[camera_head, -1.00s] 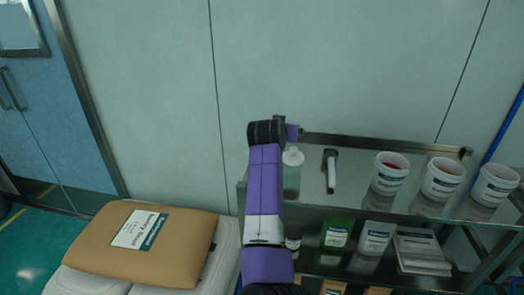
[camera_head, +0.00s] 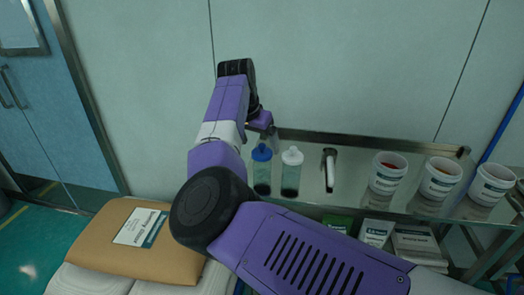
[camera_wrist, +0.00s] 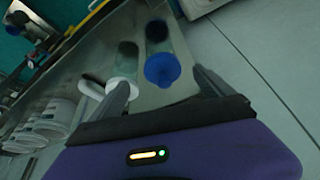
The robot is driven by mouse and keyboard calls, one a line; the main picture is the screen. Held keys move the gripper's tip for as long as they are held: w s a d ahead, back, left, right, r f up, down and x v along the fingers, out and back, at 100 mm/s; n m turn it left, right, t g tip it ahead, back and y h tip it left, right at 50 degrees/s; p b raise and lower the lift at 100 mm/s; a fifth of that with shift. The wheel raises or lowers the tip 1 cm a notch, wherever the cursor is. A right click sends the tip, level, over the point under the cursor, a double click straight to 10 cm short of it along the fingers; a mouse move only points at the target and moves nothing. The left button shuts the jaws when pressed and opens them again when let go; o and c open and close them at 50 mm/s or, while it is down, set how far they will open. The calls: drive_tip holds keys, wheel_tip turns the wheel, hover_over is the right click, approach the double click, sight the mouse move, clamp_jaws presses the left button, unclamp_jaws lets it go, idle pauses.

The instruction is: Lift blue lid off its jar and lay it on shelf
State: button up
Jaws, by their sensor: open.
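The blue lid (camera_head: 262,152) sits on its clear jar (camera_head: 262,178) at the left end of the steel shelf (camera_head: 345,160). In the wrist view the blue lid (camera_wrist: 162,69) lies ahead of my gripper, between the lines of its two fingers. My gripper (camera_wrist: 162,88) is open and empty, apart from the lid. In the head view my gripper (camera_head: 262,120) hangs above the jar, its fingers mostly hidden. A jar with a white lid (camera_head: 292,156) stands close on the right; that lid also shows in the wrist view (camera_wrist: 121,87), near the left finger.
A dark-and-white handled tool (camera_head: 329,168) lies right of the jars. White tubs (camera_head: 441,178) stand in a row farther right. A raised rim and wall are behind the shelf. Clear shelf surface lies between the tool and the tubs.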

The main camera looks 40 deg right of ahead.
sight(260, 147)
drive_tip(key=shift+w+p+x, duration=0.15)
drive_tip(key=shift+p+x, duration=0.1)
drive_tip(key=shift+x, duration=0.85)
drive_tip(key=shift+w+p+x, duration=0.1)
drive_tip(key=shift+p+x, duration=0.1)
drive_tip(key=shift+x, duration=0.85)
drive_tip(key=c, duration=1.4)
